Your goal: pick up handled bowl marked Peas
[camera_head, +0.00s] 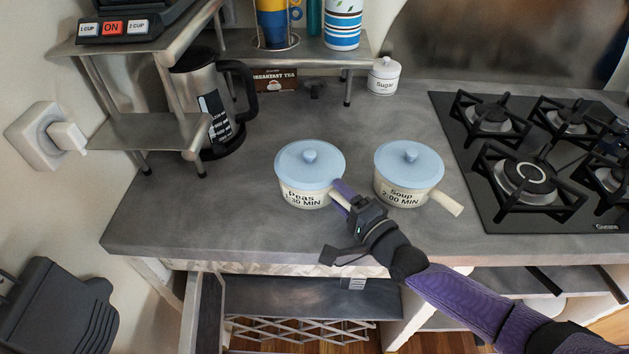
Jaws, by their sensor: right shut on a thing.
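The handled bowl marked Peas (303,196) is cream with a light blue lid and stands upright on the grey counter, left of the Soup bowl. Its handle points toward the lower right. My right gripper (345,198), on a purple and black arm from the lower right, is shut on that handle. The fingers hide much of the handle. The similar bowl marked Soup (402,192) stands just to the right, its handle free. I cannot see any gap under the Peas bowl. My left gripper is not in view.
A gas hob (525,175) lies at the right. A black-handled kettle (215,105) and a metal shelf (150,131) stand at the left. A sugar jar (384,78) is at the back. An open drawer (310,297) is below the counter's front edge.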

